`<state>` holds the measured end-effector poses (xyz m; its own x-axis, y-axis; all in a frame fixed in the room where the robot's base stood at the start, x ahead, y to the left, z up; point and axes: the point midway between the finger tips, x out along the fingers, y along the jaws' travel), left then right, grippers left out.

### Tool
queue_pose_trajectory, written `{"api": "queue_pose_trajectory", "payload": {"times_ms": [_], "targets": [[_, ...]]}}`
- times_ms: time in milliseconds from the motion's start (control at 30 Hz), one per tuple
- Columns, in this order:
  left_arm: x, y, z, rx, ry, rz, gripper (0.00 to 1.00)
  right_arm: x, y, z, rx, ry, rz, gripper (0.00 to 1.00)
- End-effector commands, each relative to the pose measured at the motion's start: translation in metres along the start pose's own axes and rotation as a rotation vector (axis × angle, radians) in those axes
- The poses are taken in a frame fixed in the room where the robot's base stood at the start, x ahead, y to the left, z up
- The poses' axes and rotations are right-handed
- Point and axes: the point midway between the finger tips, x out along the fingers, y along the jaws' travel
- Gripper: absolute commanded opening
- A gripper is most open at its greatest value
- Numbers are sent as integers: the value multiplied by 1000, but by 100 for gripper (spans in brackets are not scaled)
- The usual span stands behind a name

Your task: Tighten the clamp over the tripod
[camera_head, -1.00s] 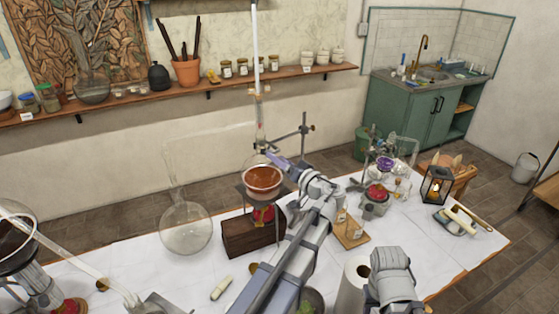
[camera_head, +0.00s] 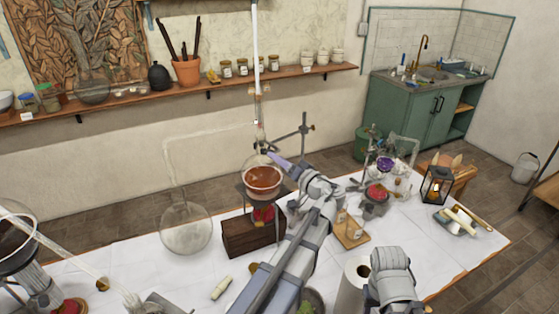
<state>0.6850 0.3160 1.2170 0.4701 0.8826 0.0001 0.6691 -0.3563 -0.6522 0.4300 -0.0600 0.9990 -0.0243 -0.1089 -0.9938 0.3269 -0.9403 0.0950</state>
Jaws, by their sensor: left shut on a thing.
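A thin metal stand with a clamp (camera_head: 303,134) rises behind the copper-coloured bowl (camera_head: 263,178). Its arm runs left toward the tall glass tube (camera_head: 258,100) above the bowl. The bowl rests on a dark tripod (camera_head: 245,192) over a red-topped burner (camera_head: 263,213), on a wooden block. My left gripper (camera_head: 275,160) reaches in from the bottom centre to just above the bowl's right rim, at the clamp's near end. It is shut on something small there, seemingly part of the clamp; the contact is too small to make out. A link of my right arm (camera_head: 390,278) shows at the bottom; its gripper is out of view.
A large round glass flask (camera_head: 186,228) stands left of the wooden block (camera_head: 250,235). A second burner setup (camera_head: 376,190) and a lantern (camera_head: 437,184) stand at right. A paper roll (camera_head: 352,285) stands near my right arm. The white tabletop has bare patches in front.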

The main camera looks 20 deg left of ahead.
Motion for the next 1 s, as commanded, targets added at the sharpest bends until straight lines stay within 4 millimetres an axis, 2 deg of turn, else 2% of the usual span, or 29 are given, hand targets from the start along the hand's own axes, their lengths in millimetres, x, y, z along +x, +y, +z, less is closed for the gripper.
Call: {"api": "queue_pose_trajectory", "payload": {"times_ms": [1000], "targets": [[0,1,0,937,0,1,0,0,0,0,0,0,0,50]]}}
